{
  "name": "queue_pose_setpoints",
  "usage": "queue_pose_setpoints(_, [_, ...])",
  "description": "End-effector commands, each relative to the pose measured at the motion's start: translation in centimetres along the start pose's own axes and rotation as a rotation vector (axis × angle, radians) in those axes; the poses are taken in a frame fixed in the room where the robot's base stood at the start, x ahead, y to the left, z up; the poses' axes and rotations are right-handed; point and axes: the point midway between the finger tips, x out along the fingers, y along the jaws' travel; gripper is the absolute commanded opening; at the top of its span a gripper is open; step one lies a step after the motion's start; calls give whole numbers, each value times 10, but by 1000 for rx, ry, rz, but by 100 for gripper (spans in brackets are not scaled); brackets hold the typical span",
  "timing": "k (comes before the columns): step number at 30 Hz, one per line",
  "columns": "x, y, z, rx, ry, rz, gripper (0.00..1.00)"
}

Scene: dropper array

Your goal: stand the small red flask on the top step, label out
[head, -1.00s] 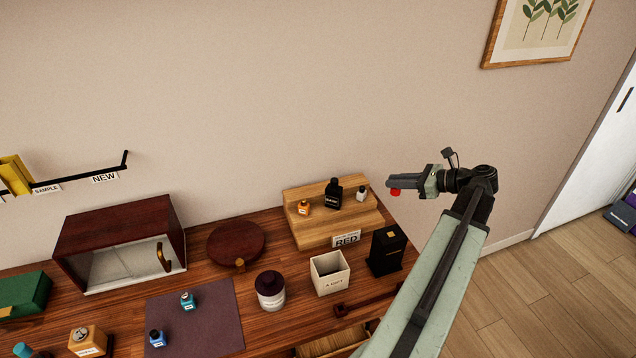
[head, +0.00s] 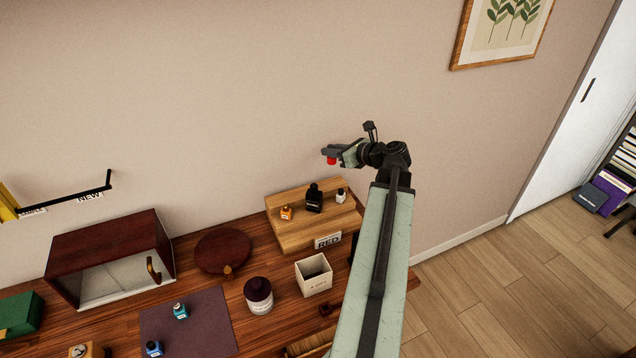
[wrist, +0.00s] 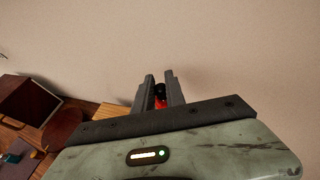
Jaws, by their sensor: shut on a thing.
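My gripper (head: 332,153) is shut on the small red flask (head: 331,161) and holds it in the air above and behind the stepped wooden stand. In the wrist view the red flask (wrist: 160,101) shows between the two fingers, with a dark cap at its far end. Its label is not visible. The wooden step stand (head: 290,237) is at the back right of the table. An orange bottle (head: 286,213), a black bottle (head: 314,199) and a small white bottle (head: 340,196) stand on it. A card reading RED (head: 327,241) is on its front.
A white box (head: 313,275), a dark-lidded jar (head: 258,295) and a round dark lid (head: 223,251) stand near the step stand. An open-fronted dark cabinet (head: 110,256) is to the left. The wall is close behind the table.

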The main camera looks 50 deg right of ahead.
Motion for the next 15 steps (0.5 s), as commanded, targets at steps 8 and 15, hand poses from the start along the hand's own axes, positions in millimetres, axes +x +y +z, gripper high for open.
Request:
queue_pose_setpoints(8, [19,0,-47,-1,0,1,0])
queue_pose_setpoints(15, [27,0,-67,-1,0,2,0])
